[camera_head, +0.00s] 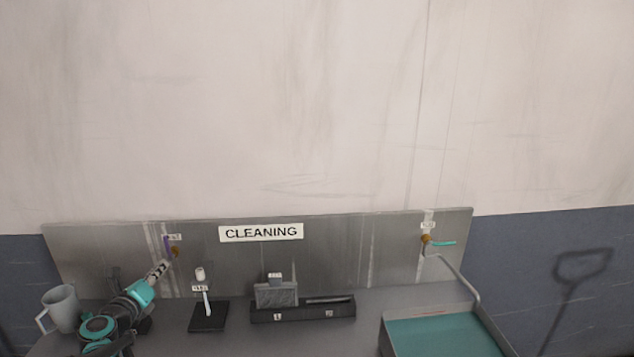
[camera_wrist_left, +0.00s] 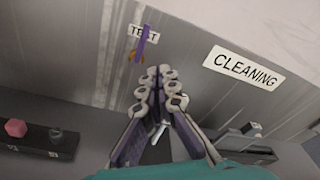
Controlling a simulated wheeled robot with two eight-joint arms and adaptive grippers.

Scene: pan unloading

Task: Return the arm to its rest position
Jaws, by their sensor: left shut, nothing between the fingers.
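My left arm comes in from the lower left of the head view, with teal and dark joints. My left gripper (camera_head: 160,268) points up and right toward the grey back panel, just below a small orange hook with a purple strip (camera_head: 168,246). In the left wrist view my left gripper (camera_wrist_left: 160,82) is shut with its fingertips together and nothing between them. The purple strip (camera_wrist_left: 144,42) hangs over a small label on the panel just beyond the fingertips; I cannot tell whether they touch. My right gripper is not in view.
A grey mug (camera_head: 62,309) stands left of my arm. A brush-like tool on a black base (camera_head: 208,318) and a black holder (camera_head: 300,312) with grey items stand on the bench. A teal-lined tray (camera_head: 445,335) is at right. The panel (camera_head: 345,262) carries a CLEANING sign (camera_head: 261,232).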

